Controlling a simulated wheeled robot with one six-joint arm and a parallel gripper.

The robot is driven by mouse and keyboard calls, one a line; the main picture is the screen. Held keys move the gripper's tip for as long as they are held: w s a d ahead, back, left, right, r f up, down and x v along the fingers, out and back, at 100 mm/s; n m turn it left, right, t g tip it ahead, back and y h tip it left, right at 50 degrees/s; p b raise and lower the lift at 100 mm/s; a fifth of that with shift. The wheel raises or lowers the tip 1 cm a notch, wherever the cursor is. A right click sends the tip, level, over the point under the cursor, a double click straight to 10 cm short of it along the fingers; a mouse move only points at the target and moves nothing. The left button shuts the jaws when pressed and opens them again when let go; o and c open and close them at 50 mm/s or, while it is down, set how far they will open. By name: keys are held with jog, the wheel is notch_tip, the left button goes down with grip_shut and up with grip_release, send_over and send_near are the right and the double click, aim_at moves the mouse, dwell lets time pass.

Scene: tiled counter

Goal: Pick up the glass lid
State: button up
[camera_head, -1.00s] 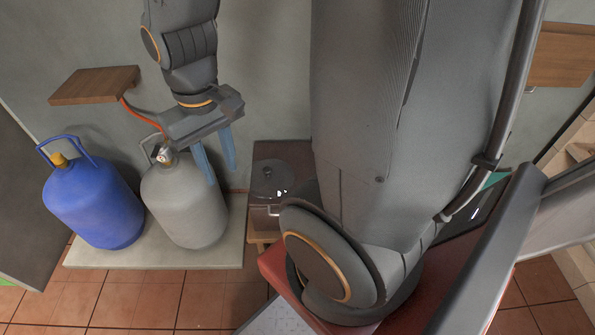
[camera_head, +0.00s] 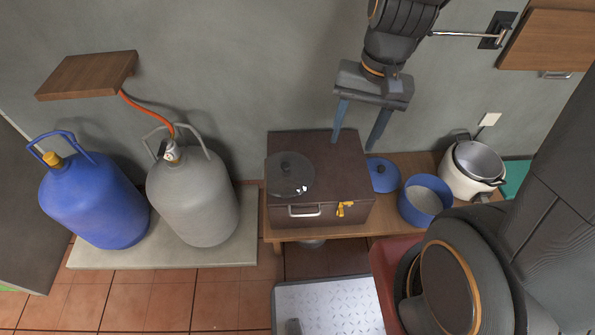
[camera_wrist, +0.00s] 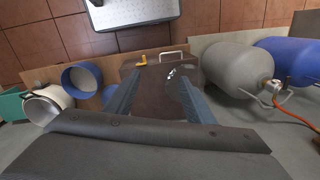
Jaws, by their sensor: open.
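The glass lid (camera_head: 290,175) is a round, see-through disc with a dark knob. It lies on top of a dark brown box (camera_head: 338,185), toward the box's left side. It also shows in the wrist view (camera_wrist: 178,82), partly hidden behind a finger. My gripper (camera_head: 356,140) is open and empty, with blue fingers pointing down. It is above and to the right of the lid, near the back right of the box, and apart from the lid. In the wrist view the fingers (camera_wrist: 158,100) spread on both sides of the box top.
The box stands on a wooden bench (camera_head: 300,233). Right of it are a blue pot lid (camera_head: 382,176), a blue pot (camera_head: 424,200) and a white rice cooker (camera_head: 462,185). Grey (camera_head: 195,205) and blue (camera_head: 92,205) gas cylinders stand left. A wooden shelf (camera_head: 88,75) juts from the wall.

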jog(key=w+a+f+m+y+b, duration=0.1)
jog(key=w+a+f+m+b, duration=0.25)
jog(key=w+f, duration=0.2)
jog(key=w+a+f+m+y+b, duration=0.1)
jog(key=w+a+f+m+b, duration=0.15)
jog(key=w+f+m, duration=0.35)
jog(key=m+t+b, duration=0.1)
jog(key=m+b, duration=0.3)
jog(key=m, duration=0.4)
send_near(286, 164)
notch_tip(286, 164, down, 2)
jog(key=shift+y, duration=0.5)
jog(key=shift+b+x, duration=0.55)
jog(key=shift+x, duration=2.6)
jog(key=shift+c, duration=0.4)
grip_shut()
